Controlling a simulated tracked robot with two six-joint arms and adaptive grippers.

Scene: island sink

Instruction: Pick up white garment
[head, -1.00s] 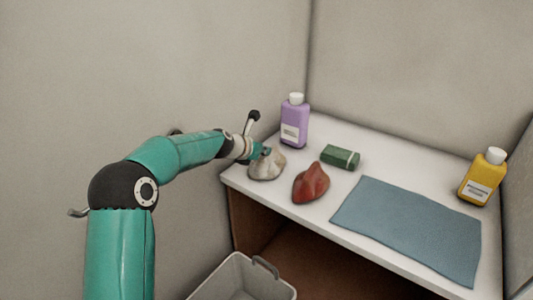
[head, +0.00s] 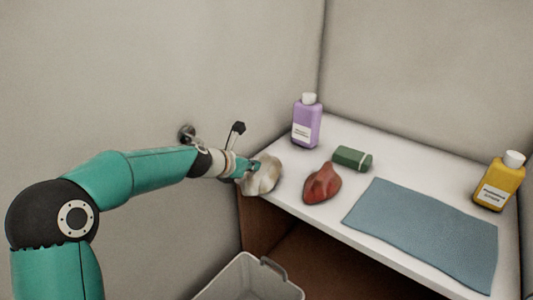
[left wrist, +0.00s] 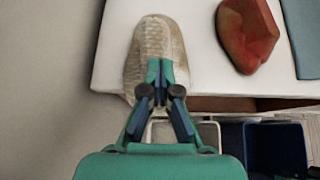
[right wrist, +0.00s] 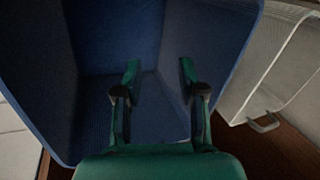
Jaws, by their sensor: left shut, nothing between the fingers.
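The white garment (head: 264,177), a crumpled off-white lump, is at the left front corner of the white countertop, partly over its edge. It also shows in the left wrist view (left wrist: 150,38), just beyond and around my left fingertips. My left gripper (left wrist: 160,72) is shut, its fingers close together against the garment's near side, with nothing seen between them. In the head view the left gripper (head: 252,168) overlaps the garment's left side. My right gripper (right wrist: 158,70) is open and empty over a dark blue bin (right wrist: 215,40); it is not in the head view.
A red garment (head: 321,186) lies right of the white one. Behind are a green rolled item (head: 352,158) and a purple bottle (head: 307,125). A blue cloth (head: 425,230) and a yellow bottle (head: 498,185) are further right. A pale basket (head: 250,280) stands below.

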